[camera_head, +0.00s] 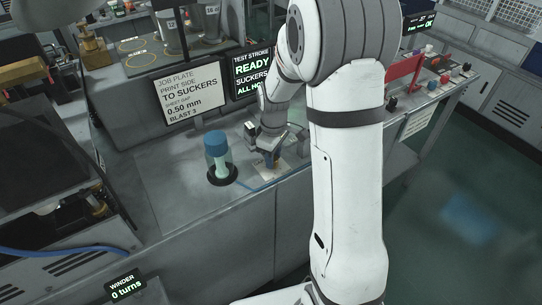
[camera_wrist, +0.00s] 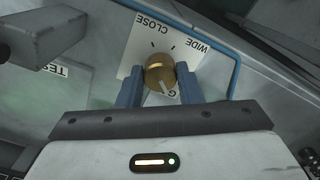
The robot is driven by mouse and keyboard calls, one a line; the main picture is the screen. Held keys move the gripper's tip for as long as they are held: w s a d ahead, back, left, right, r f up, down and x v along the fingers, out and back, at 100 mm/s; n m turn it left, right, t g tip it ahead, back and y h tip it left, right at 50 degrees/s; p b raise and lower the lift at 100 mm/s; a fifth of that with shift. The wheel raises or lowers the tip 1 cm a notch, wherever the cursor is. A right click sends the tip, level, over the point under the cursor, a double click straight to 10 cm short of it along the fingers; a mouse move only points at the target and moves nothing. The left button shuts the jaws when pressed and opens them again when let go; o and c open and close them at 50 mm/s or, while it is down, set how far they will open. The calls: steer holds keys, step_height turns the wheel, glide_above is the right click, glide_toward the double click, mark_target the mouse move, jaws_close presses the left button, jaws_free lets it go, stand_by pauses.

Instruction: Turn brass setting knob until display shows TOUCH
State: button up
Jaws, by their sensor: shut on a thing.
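The brass setting knob (camera_wrist: 159,72) shows in the wrist view on a pale dial plate (camera_wrist: 143,50). The plate reads CLOSE and WIDE upside down, with a third word mostly hidden. A light mark on the knob's face points toward the bottom of the picture. My gripper (camera_wrist: 160,84) has its two blue fingers on either side of the knob, shut on it. In the head view my gripper (camera_head: 271,157) reaches down to the dial plate (camera_head: 292,165), and the knob is hidden there. The display (camera_head: 253,72) reads TEST STROKE, READY, SUCKERS; its last line is partly covered by my arm.
A blue-capped bottle (camera_head: 217,157) stands in a dark ring left of my gripper. A job plate sign (camera_head: 192,95) reads 0.50 mm sheet gap. A blue line (camera_wrist: 236,72) runs beside the dial plate. The bench top (camera_head: 165,190) is clear at the left front.

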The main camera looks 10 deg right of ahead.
steer(key=shift+c, duration=0.8)
steer(key=shift+a, duration=0.45)
steer(key=shift+c, duration=0.3)
steer(key=shift+d+f, duration=0.1)
steer(key=shift+d, duration=0.2)
steer(key=shift+s+d, duration=0.1)
steer(key=shift+s, duration=0.05)
steer(key=o, duration=0.8)
steer(key=shift+s, duration=0.1)
steer(key=shift+o, duration=0.8)
